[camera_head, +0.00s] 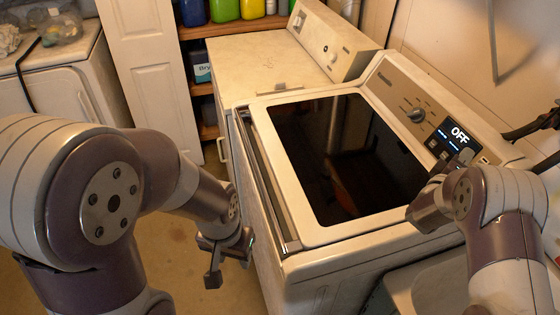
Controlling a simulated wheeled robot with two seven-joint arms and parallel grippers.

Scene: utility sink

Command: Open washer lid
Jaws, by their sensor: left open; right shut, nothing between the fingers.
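The washer (300,262) stands in the middle right, cream-coloured. Its lid (345,150) has a dark glass window and lies flat, closed. The lid's front edge runs along the left side of the top. My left gripper (228,270) hangs in front of the washer's front face, left of the lid edge, open and empty. My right gripper (464,158) is shut and empty at the control panel, near the "OFF" display (458,138). I cannot tell whether it touches the panel. The panel's knob (416,115) shows left of the display.
A second white machine (260,68) stands directly behind the washer. Shelves with detergent bottles (224,10) and a box (202,68) are at the back. Another white appliance (60,85) is at the far left. Brown floor (185,240) is open in front of the washer.

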